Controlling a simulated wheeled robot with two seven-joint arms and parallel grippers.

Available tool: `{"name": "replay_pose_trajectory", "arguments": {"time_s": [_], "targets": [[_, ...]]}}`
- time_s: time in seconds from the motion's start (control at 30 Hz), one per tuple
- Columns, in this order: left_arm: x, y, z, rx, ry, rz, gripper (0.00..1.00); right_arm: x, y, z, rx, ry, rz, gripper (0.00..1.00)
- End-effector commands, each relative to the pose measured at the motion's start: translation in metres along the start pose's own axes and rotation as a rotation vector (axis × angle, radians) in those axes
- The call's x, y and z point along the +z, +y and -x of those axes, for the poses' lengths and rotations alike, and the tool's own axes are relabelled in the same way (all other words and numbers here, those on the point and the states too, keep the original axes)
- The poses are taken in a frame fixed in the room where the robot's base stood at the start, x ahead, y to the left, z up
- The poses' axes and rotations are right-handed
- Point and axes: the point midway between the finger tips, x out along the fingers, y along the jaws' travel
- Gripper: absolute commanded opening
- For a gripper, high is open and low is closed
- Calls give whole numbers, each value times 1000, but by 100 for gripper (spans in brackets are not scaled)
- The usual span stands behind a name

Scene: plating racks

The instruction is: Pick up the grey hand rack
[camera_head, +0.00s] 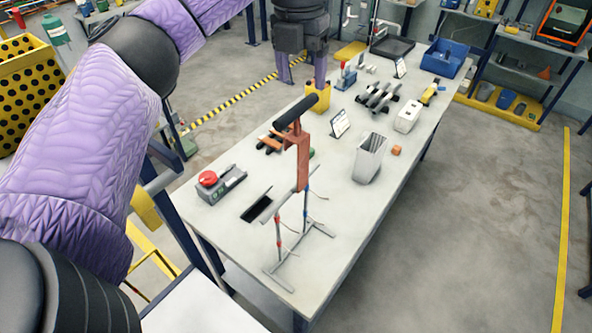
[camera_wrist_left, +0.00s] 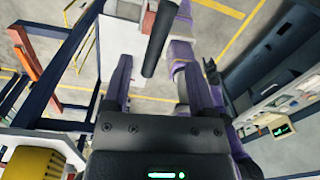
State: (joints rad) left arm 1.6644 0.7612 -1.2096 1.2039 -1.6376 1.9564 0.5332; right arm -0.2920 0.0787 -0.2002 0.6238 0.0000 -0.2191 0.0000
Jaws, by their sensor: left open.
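The hand rack has a dark grey bar handle (camera_head: 296,111) on top of an orange-brown upright plate (camera_head: 303,160). Below it, thin grey rods with red and blue bands and a grey foot frame (camera_head: 300,255) stand on the near end of the table. My left gripper (camera_head: 304,80) points down above and behind the handle in the head view, open, with its purple fingers apart. In the left wrist view the handle (camera_wrist_left: 160,38) shows between the fingertips; whether it touches either finger I cannot tell. My right gripper is not in view.
The pale table (camera_head: 345,230) also bears a red-knobbed device (camera_head: 208,179), a tall metal container (camera_head: 369,158), a small orange block (camera_head: 397,150), a sign card (camera_head: 340,123) and a blue bin (camera_head: 443,58) at the far end. The table's right front edge is bare.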

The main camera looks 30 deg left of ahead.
Motion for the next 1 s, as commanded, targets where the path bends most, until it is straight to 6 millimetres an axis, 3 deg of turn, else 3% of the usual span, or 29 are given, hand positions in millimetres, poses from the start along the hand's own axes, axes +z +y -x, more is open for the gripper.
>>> {"name": "replay_pose_trajectory", "arguments": {"time_s": [0.07, 0.4, 0.6, 0.83, 1.0], "targets": [[-3, 10, 3, 35, 12, 31, 73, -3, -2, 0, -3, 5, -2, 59], [-8, 10, -54, 43, 21, 31, 73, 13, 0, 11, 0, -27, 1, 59], [-9, 8, -88, 41, 18, 31, 73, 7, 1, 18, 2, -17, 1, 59], [-9, 8, -92, 39, 15, 31, 73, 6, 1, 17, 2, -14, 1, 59], [-9, 8, -92, 39, 15, 30, 37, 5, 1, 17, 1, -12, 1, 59]]}}
